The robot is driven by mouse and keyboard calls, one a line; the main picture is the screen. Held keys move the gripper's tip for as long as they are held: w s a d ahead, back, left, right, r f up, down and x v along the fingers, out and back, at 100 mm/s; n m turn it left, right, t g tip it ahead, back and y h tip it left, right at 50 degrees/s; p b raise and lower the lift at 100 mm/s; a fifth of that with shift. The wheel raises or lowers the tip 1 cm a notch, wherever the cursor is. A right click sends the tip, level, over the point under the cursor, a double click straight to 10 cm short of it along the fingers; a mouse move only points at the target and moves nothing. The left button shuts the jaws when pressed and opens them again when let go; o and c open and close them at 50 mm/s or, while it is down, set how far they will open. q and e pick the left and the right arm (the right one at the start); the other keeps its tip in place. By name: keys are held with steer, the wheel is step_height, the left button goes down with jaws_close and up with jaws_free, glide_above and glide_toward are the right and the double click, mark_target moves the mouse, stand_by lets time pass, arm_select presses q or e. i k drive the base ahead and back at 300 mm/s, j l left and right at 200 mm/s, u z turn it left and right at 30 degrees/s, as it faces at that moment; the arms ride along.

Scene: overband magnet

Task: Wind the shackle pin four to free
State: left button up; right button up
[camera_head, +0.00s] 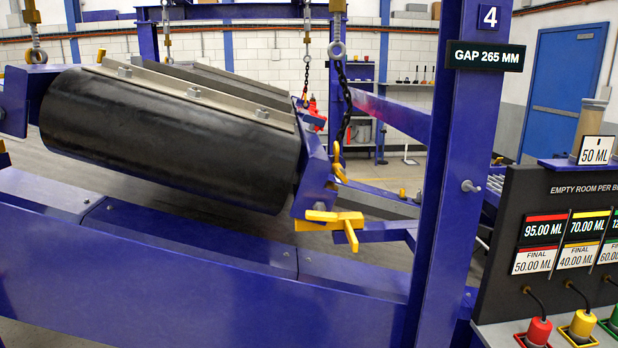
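A blue column (447,190) carries a "4" plate (489,17) near its top and a dark sign (485,56) reading "GAP 265 MM". A small grey pin-like knob (470,186) sticks out of the column's face. Left of the column, a dark chain (345,105) hangs from a grey eye (337,50) down to a yellow shackle-like fitting (339,163) at the magnet's right end. I cannot tell which part is shackle pin four. The black drum-shaped magnet body (170,140) hangs tilted, its right end lower. Neither of my grippers is in view.
A yellow bracket (336,222) juts out below the magnet's right end. A long blue beam (190,275) crosses the front. At right stands a dark panel (510,220) with volume readouts and red, yellow and green plugs. A blue door (564,90) is behind.

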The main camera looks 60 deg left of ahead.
mark_target(341, 175)
steer(key=k+j, duration=0.75)
steer(key=j, duration=0.1)
